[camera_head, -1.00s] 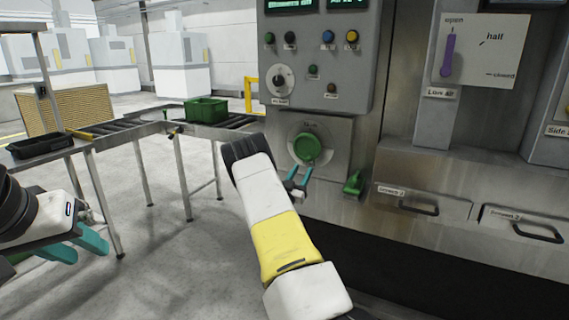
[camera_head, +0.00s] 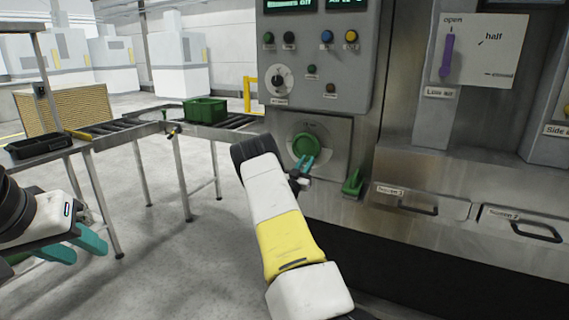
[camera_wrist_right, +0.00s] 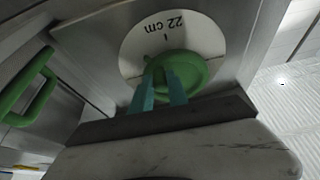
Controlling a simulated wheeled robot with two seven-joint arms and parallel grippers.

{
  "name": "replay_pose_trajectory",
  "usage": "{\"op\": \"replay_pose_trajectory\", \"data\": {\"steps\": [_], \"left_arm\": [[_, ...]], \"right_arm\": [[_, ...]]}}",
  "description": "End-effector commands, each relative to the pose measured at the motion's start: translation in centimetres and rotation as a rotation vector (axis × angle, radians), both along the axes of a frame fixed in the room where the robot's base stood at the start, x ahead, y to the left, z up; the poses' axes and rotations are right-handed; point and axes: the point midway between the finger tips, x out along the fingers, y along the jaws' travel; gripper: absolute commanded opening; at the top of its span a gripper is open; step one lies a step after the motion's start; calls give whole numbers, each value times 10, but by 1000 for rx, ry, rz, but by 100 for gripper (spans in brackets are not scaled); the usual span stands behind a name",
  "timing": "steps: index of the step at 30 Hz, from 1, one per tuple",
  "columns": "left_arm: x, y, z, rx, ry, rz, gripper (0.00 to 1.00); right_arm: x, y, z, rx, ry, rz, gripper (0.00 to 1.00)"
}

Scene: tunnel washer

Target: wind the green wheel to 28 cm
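The green wheel (camera_head: 306,146) sits on a round pale dial on the machine front. In the right wrist view the wheel (camera_wrist_right: 182,72) is large and close, and the dial (camera_wrist_right: 205,38) reads 22 cm, upside down. My right gripper (camera_head: 307,164) is at the lower edge of the wheel. In the wrist view its teal fingers (camera_wrist_right: 163,80) stand apart, with green of the wheel between the tips; I cannot tell if they touch it. My left gripper (camera_head: 84,247) is open and empty at the far left, away from the machine.
A green lever handle (camera_head: 352,183) juts out right of the wheel. Buttons and a black knob (camera_head: 279,79) are on the panel above. Drawers with handles (camera_head: 418,208) are lower right. A roller conveyor (camera_head: 150,128) with a green crate (camera_head: 205,110) stands left. Open floor lies between.

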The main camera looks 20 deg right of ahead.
Motion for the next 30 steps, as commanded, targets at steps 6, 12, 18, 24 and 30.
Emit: {"op": "replay_pose_trajectory", "data": {"steps": [6, 12, 18, 24, 30], "left_arm": [[0, 0, 0, 0, 0, 0, 36], [0, 0, 0, 0, 0, 0, 36], [0, 0, 0, 0, 0, 0, 36], [0, 0, 0, 0, 0, 0, 36], [0, 0, 0, 0, 0, 0, 36]], "right_arm": [[0, 1, 0, 7, -8, 0, 0], [3, 3, -1, 41, -48, 2, 0], [7, 6, -4, 120, -139, 2, 0], [14, 12, -6, 237, -277, 4, 0], [21, 19, -6, 362, -420, 4, 0]]}}
